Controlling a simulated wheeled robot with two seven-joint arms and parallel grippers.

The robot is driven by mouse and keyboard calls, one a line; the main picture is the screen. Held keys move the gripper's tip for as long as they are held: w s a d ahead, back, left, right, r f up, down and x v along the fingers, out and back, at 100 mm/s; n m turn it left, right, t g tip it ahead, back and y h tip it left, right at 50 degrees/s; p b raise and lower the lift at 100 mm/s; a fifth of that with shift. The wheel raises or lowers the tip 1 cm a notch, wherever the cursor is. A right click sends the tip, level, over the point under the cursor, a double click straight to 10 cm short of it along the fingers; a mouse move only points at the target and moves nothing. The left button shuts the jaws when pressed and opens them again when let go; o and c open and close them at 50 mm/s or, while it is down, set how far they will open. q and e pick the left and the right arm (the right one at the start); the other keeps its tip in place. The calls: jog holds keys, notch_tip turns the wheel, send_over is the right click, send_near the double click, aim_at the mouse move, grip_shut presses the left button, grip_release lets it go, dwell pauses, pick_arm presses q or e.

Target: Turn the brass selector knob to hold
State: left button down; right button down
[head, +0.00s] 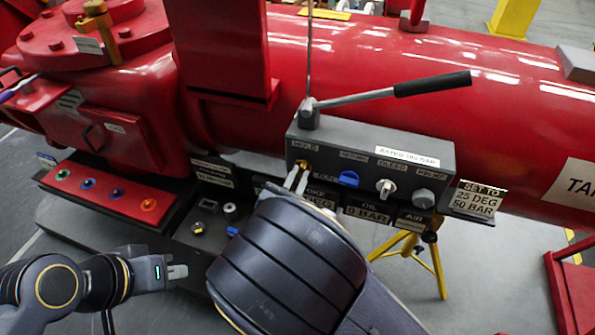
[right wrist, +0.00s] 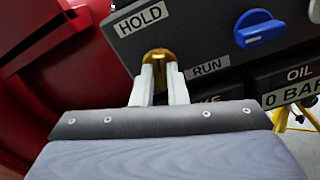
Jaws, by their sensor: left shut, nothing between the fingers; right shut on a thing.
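The brass selector knob (right wrist: 158,58) is on the front of the grey control box (head: 350,140), between the HOLD label (right wrist: 141,20) at its upper left and the RUN label (right wrist: 207,69) at its lower right. It also shows in the head view (head: 302,164), partly covered. My right gripper (right wrist: 160,75) is shut on the knob, with one finger on each side. The fingers hide much of the knob, so I cannot tell which label it points to. My left gripper (head: 177,272) is shut and empty at the lower left, apart from the panels.
A blue knob (head: 348,178), a silver knob (head: 385,186) and a grey knob (head: 423,197) sit right of the brass one. A long black-handled lever (head: 432,84) rises above the box. A red button panel (head: 110,193) stands left. A yellow stand (head: 432,262) is below.

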jog(key=shift+n+p, duration=0.7)
jog(key=shift+n, duration=0.6)
jog(key=c, duration=1.4)
grip_release()
jog(key=shift+c, duration=0.2)
jog(key=v, duration=0.8)
jog(key=shift+b, duration=0.45)
